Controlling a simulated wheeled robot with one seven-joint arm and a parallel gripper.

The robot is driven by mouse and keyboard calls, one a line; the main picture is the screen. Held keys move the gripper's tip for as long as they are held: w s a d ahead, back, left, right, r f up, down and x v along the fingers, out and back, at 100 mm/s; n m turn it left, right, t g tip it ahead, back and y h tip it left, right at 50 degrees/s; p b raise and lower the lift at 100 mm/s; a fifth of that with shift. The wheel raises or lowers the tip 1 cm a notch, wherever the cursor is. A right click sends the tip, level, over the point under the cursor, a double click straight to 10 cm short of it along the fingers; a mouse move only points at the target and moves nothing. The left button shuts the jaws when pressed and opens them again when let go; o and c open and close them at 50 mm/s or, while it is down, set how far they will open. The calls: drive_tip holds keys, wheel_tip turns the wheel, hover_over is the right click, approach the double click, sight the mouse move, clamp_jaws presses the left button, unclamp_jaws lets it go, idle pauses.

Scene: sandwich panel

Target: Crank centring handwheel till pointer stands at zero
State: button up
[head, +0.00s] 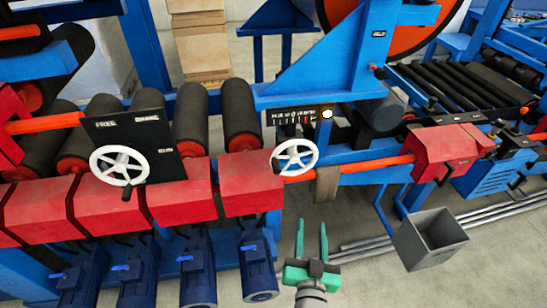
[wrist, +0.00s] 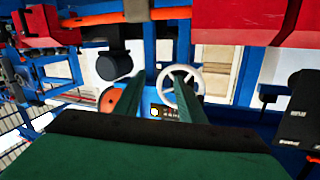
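A white spoked handwheel (head: 295,158) is mounted at the right end of the red housings, just below a black scale strip (head: 293,116) with white marks. A pale round lamp or knob (head: 327,113) sits at the strip's right end. The pointer and its reading are too small to make out. My gripper (head: 312,222) is open and empty, below and slightly right of this wheel in the head view, its green fingers apart. In the wrist view the wheel (wrist: 199,86) lies beyond the fingers, partly behind the right one. The strip's lamp (wrist: 154,112) shows low between the fingers.
A second white handwheel (head: 119,166) stands at a black panel (head: 160,140) marked FREE. Red housings (head: 110,208) and blue motors (head: 259,265) line the front. A grey bin (head: 430,240) and long bars lie right of my gripper on open floor.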

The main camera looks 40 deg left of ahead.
sight(274, 160)
drive_tip(key=a+r+n+g+y, duration=0.1)
drive_tip(key=a+r, duration=0.2)
drive_tip(key=a+r+n+g+y, duration=0.1)
drive_tip(key=a+r+y, duration=0.1)
drive_tip(key=a+r, duration=0.1)
drive_tip(key=w+a+r+n+g+y, duration=0.1)
drive_tip(key=a+r+n, duration=0.1)
drive_tip(key=a, duration=0.3)
drive_tip(key=shift+r+y, duration=0.3)
drive_tip(key=shift+r, duration=0.4)
drive_tip(key=x, duration=1)
drive_tip(key=shift+w+a, duration=0.2)
drive_tip(key=shift+a, duration=0.15)
clamp_jaws()
